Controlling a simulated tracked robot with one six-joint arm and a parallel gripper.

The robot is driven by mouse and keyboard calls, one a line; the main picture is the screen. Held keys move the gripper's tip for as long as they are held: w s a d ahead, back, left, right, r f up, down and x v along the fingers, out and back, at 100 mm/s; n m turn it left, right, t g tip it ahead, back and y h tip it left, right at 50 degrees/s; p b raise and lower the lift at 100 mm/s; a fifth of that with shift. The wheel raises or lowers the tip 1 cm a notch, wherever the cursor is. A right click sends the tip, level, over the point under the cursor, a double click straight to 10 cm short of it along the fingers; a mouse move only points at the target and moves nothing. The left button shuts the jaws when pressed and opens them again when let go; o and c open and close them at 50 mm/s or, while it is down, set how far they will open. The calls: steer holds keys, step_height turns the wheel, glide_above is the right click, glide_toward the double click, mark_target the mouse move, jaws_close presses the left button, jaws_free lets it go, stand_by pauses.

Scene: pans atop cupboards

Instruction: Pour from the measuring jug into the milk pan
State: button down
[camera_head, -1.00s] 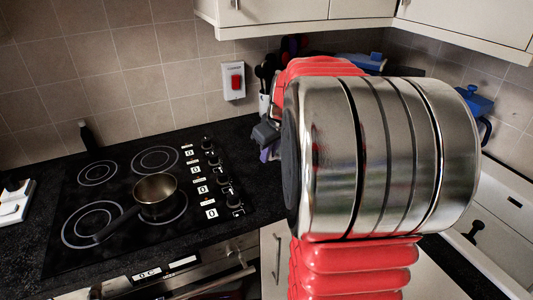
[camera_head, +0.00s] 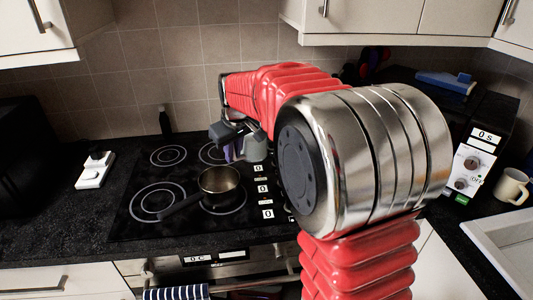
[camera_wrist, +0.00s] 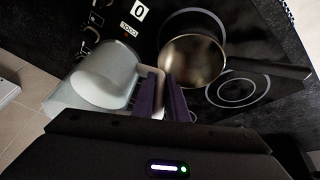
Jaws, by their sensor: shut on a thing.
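The milk pan (camera_head: 219,181) sits upright on the black hob, with its dark handle pointing to the lower left. It looks empty in the wrist view (camera_wrist: 193,61). The measuring jug (camera_head: 256,149) is pale grey and hangs just behind and to the right of the pan, apart from it. My gripper (camera_head: 234,149) is shut on the jug; its purple fingers (camera_wrist: 162,94) close at the jug's handle side in the wrist view. The jug's body (camera_wrist: 106,76) is left of the fingers there, the pan right of them. The jug's contents and exact tilt cannot be told.
The hob (camera_head: 134,208) has a row of knobs and labels on its right. A white switch block (camera_head: 94,170) lies on the dark worktop at left. A toaster-like appliance (camera_head: 474,165) and a cream mug (camera_head: 509,186) stand at right. Wall cupboards hang above.

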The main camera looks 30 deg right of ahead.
steer(key=w+a, duration=0.1)
steer(key=a, duration=0.5)
steer(key=shift+w+r+n, duration=0.15)
steer(key=shift+w+n, duration=0.15)
steer(key=shift+w, duration=0.1)
steer(key=shift+a, duration=0.2)
